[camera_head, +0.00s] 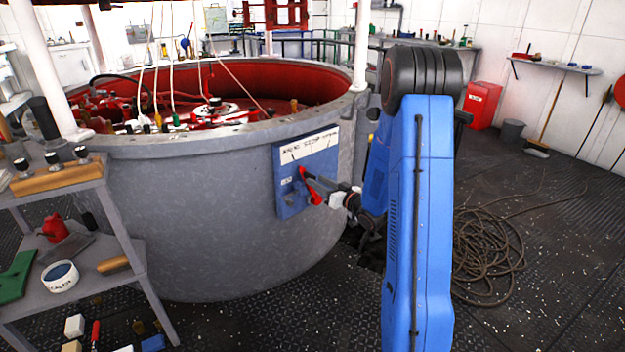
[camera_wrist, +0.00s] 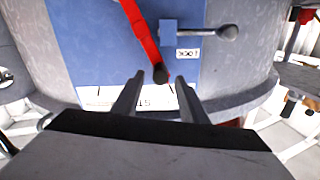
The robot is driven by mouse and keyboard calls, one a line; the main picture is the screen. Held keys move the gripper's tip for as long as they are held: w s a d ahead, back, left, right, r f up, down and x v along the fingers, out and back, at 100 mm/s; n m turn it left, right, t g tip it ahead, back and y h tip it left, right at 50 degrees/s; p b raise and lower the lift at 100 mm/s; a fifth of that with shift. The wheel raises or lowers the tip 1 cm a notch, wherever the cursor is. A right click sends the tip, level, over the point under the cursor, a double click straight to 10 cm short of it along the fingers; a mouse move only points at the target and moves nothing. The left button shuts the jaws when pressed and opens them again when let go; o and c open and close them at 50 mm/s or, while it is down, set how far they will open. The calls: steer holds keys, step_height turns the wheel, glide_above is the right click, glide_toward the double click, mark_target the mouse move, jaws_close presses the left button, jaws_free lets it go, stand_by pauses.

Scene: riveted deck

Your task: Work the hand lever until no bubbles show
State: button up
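A red hand lever (camera_head: 312,190) sits on a blue panel (camera_head: 290,205) on the side of the round grey tank (camera_head: 200,230). In the wrist view, the red lever (camera_wrist: 140,28) slants across the panel (camera_wrist: 90,45) and ends in a dark knob (camera_wrist: 160,74). My gripper (camera_head: 312,182) is at the lever. In the wrist view, my gripper (camera_wrist: 159,80) has its fingers apart, with gaps either side of the knob; I cannot tell how deep the knob is between them. A white lettered strip (camera_head: 308,147) tops the panel. No bubbles can be made out.
A grey handle (camera_wrist: 210,32) sticks out beside the lever, near a small upside-down label (camera_wrist: 187,53). A shelf rack (camera_head: 110,250) with tools stands at the left. A coiled hose (camera_head: 490,245) lies on the deck at the right. A red cabinet (camera_head: 482,105) stands farther back.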

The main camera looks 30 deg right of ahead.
steer(key=shift+x, duration=1.95)
jaws_close()
